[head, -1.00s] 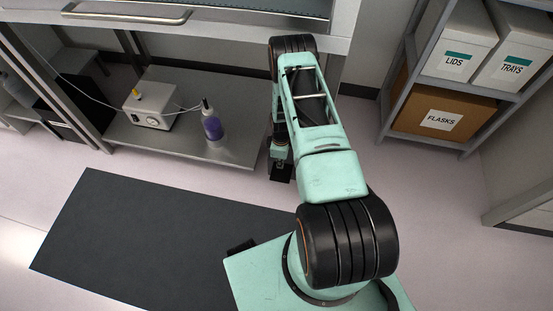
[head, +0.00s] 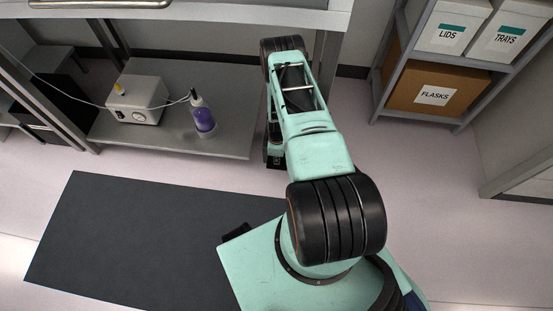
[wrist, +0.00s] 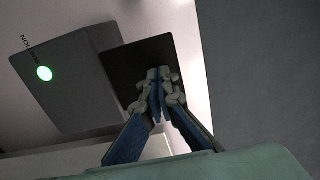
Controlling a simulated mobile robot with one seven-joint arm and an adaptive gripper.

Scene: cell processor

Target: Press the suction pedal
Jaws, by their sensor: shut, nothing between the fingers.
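In the wrist view, the suction pedal shows as a grey housing (wrist: 75,95) with a lit green lamp (wrist: 44,73) and a partly readable dark label, beside a dark square plate (wrist: 115,68). My gripper (wrist: 158,76) is shut and empty, its blue fingers together. The fingertips overlap the dark plate in the picture; I cannot tell whether they touch it. In the head view my gripper (head: 275,158) is mostly hidden behind my arm, low by the right end of the bench's lower shelf. The pedal cannot be made out there.
A metal lower shelf (head: 165,141) carries a grey box with a dial (head: 138,105) and a bottle with purple liquid (head: 202,117). Storage shelving with labelled boxes (head: 436,92) stands right. A dark mat (head: 130,235) lies on the floor. Pale floor between bench and shelving is clear.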

